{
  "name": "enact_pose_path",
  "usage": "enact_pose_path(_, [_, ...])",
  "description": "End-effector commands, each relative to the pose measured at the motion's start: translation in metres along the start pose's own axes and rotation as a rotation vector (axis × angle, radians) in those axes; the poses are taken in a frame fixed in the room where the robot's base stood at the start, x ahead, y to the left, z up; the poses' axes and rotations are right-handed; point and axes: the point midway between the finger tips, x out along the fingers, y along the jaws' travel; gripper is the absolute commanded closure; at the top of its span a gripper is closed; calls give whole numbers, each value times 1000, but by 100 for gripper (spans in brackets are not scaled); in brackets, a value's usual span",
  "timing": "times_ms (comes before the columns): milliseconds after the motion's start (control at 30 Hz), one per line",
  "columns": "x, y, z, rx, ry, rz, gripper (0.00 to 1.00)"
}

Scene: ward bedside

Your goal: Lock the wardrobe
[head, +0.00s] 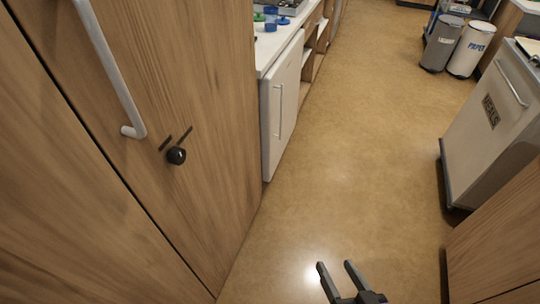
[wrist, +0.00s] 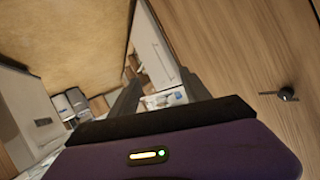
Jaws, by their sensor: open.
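The wardrobe (head: 215,90) is a tall wood-grain cabinet on the left of the head view, with its doors shut. A white bar handle (head: 112,70) runs down one door. Below and right of it is a black round lock knob (head: 176,155), with dark marks on the wood beside it. The knob also shows at the right of the wrist view (wrist: 287,94). My gripper (head: 335,267) is at the bottom of the head view, over the floor, right of the wardrobe and apart from the knob. It is open and empty; its fingers also show in the wrist view (wrist: 160,95).
Past the wardrobe stand a white fridge-like door (head: 283,105) and a counter with blue and green items. A cart marked MEALS (head: 490,120) and a wooden cabinet (head: 495,245) are on the right. Bins (head: 442,43) stand far back. The floor between is clear.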

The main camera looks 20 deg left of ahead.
Motion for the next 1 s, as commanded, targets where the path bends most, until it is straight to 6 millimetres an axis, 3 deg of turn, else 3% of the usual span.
enact_pose_path(33, [27,-10,-6,-7,4,-62,44])
enact_pose_path(200, [88,-60,-38,-39,-4,-289,44])
enact_pose_path(400, [128,-138,-93,-116,17,-594,44])
enact_pose_path(600, [128,-214,-150,-222,70,-886,44])
enact_pose_path(700, [120,-240,-171,-268,96,-991,44])
enact_pose_path(833, [111,-260,-186,-305,118,-1073,44])
enact_pose_path(1000, [110,-274,-192,-319,125,-1105,44])
